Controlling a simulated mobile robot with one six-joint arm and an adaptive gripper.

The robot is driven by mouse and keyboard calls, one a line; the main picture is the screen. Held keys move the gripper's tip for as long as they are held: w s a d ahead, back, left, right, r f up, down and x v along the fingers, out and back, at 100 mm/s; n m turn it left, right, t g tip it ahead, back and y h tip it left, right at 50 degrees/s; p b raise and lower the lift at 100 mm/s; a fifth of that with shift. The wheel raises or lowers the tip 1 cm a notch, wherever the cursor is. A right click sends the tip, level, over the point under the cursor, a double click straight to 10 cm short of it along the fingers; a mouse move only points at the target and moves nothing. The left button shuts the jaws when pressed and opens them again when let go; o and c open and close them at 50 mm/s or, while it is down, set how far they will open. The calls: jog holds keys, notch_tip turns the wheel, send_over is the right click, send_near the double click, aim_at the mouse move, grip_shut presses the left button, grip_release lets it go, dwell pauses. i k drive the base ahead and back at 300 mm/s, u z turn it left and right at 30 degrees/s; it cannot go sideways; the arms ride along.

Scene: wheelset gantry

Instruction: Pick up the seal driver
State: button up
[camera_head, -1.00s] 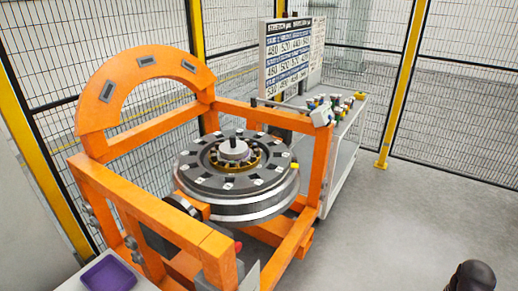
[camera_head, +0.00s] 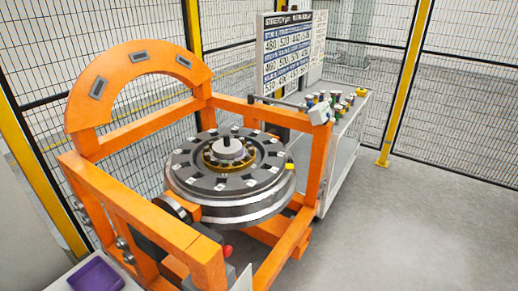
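I cannot pick out the seal driver for certain. Several small tools or parts with coloured ends (camera_head: 330,103) stand on the cart behind the gantry, too small to tell apart. A grey stepped piece with a dark upright stub (camera_head: 227,148) sits at the centre of the large wheel (camera_head: 232,205), which lies flat in the orange frame. I cannot tell whether that piece is a driver or part of the hub. My gripper is not in view.
The orange gantry frame (camera_head: 128,200) surrounds the wheel. A grey cart (camera_head: 343,150) stands behind it at right, with a printed board (camera_head: 286,50). A purple tray (camera_head: 96,276) is at lower left. Mesh fencing with yellow posts (camera_head: 405,85) encloses the back. Floor (camera_head: 430,220) at right is clear.

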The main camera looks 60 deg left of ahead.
aim_at(227, 148)
jog(key=z, duration=0.2)
jog(key=i, duration=1.6)
jog(key=u, duration=3.85)
jog(key=i, duration=0.1)
jog(key=z, duration=1.4)
